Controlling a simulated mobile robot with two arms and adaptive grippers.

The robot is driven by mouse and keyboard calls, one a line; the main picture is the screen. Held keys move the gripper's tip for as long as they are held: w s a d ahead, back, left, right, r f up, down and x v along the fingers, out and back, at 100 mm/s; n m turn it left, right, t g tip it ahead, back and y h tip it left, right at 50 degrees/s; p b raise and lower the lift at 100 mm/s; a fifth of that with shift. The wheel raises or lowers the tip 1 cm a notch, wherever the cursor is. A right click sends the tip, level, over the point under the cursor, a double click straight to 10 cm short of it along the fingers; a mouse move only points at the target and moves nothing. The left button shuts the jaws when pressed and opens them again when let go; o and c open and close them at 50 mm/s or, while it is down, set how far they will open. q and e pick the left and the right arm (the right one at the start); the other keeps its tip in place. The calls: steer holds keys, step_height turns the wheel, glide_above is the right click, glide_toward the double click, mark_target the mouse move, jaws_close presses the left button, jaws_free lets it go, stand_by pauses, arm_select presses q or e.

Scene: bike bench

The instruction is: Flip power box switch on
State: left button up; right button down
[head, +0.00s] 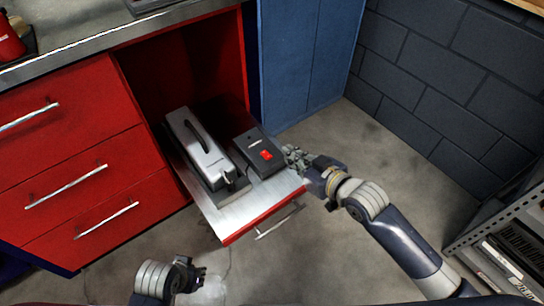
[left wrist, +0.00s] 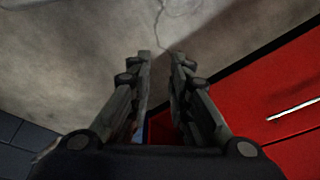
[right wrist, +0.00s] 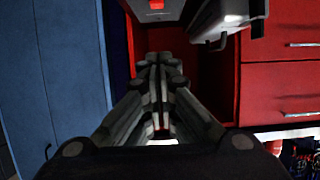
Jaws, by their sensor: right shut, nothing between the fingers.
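The power box (head: 251,142) is a dark box on the pulled-out drawer tray (head: 230,213). Its red switch (head: 266,155) is on the top face near the front end; whether it is on or off is too small to tell. My right gripper (head: 290,153) is shut and empty, just right of the box's front end. In the right wrist view the red switch (right wrist: 157,4) shows at the top edge, beyond the closed fingertips (right wrist: 158,60). My left gripper (head: 198,274) is low in front of the cabinet, open and empty; its fingers (left wrist: 161,56) stand apart.
A silver-grey device with a black handle (head: 200,150) stands on the tray, left of the power box. Red drawers (head: 70,180) are at left, a blue cabinet (head: 300,60) behind. A metal shelf (head: 500,225) stands at right. Floor between is clear.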

mark_target(273, 163)
stand_by(0.3)
